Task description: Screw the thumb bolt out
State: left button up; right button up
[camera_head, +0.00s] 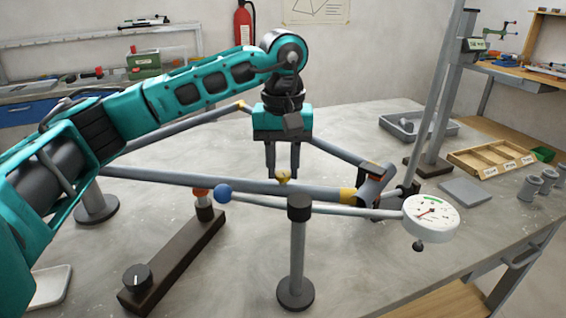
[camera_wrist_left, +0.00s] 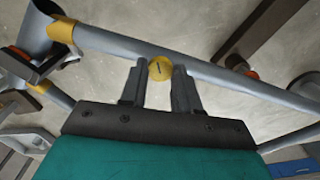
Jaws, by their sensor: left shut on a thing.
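The thumb bolt has a round yellow head (camera_head: 283,178) and sits at the grey frame tube (camera_head: 235,186), just behind the dark-capped post (camera_head: 299,207). In the left wrist view the yellow head (camera_wrist_left: 160,68) has a short dark mark on it. My left gripper (camera_head: 283,177) points straight down from above and is shut on the thumb bolt, one finger on each side of the head. The same fingers show in the left wrist view (camera_wrist_left: 159,77). The bolt's shank is hidden. My right gripper is not in view.
A dial gauge (camera_head: 431,217) stands at the right end of a thin rod. A dark bar with a knob (camera_head: 137,277) lies at front left. A grey tray (camera_head: 418,127) and a wooden compartment box (camera_head: 491,158) are at the right.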

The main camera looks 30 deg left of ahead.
pick_arm(q)
grip_shut()
jog(key=shift+n, duration=0.3)
